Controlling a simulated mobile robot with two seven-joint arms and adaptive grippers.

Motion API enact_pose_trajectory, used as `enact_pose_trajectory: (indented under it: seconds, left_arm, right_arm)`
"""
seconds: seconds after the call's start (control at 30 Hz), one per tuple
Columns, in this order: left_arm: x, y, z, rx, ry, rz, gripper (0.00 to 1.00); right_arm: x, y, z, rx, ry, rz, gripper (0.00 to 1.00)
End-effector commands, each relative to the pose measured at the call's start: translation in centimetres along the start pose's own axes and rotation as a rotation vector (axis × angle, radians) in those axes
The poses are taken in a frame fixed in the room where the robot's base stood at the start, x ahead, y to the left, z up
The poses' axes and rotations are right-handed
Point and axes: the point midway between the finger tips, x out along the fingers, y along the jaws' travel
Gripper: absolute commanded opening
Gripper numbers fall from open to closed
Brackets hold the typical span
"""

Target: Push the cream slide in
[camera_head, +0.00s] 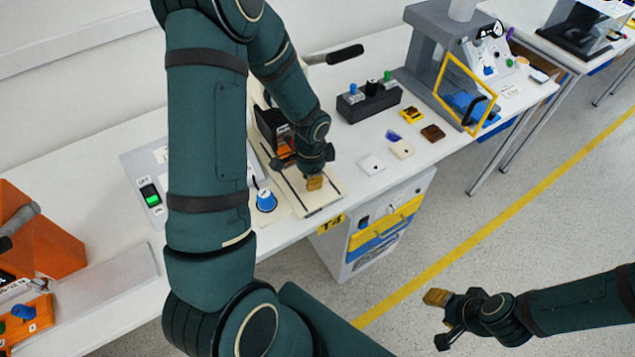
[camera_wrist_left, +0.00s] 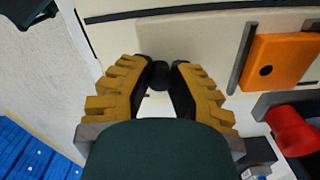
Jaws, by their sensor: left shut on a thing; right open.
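The cream slide (camera_head: 328,197) is a flat cream piece in the cream machine on the table, partly covered by my left arm. In the left wrist view the cream slide (camera_wrist_left: 190,38) lies beyond the fingertips, with a dark round knob (camera_wrist_left: 160,75) at its near edge. My left gripper (camera_head: 314,183) is at the front end of the machine. In the left wrist view my left gripper (camera_wrist_left: 161,80) has its yellow fingers shut on the dark knob. My right gripper (camera_head: 437,298) is open and empty above the floor, away from the table.
An orange block (camera_wrist_left: 280,62) and a red part (camera_wrist_left: 292,130) are close beside the left fingers. A blue knob (camera_head: 266,200) and a green-lit switch (camera_head: 151,195) stand left of the machine. A black button box (camera_head: 369,101) and small blocks lie to the right.

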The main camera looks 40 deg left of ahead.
Motion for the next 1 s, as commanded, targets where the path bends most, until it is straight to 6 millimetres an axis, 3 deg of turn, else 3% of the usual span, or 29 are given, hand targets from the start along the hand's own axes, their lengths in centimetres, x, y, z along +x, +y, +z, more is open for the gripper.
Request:
enact_pose_trajectory:
  seconds: [0.27,0.3,0.37,0.77,1.0]
  left_arm:
    - [-0.1,-0.1,-0.2,0.003,0.006,-0.004,0.0]
    - [-0.1,-0.1,-0.2,0.003,0.006,-0.004,0.35]
    - [0.0,-0.1,-0.2,0.003,0.006,-0.003,0.54]
    - [-0.5,-0.1,-0.1,0.001,0.003,-0.003,0.54]
    - [-4.3,-0.1,-0.2,0.001,0.007,-0.006,0.54]
  right_arm:
    - [0.0,0.0,0.0,0.0,0.0,0.0,0.47]
    - [0.0,0.0,0.0,0.0,0.0,0.0,0.47]
    - [0.0,0.0,0.0,0.0,0.0,0.0,0.47]
    - [0.0,0.0,0.0,0.0,0.001,0.0,0.47]
    - [0.0,0.0,0.0,0.0,0.0,0.0,0.47]
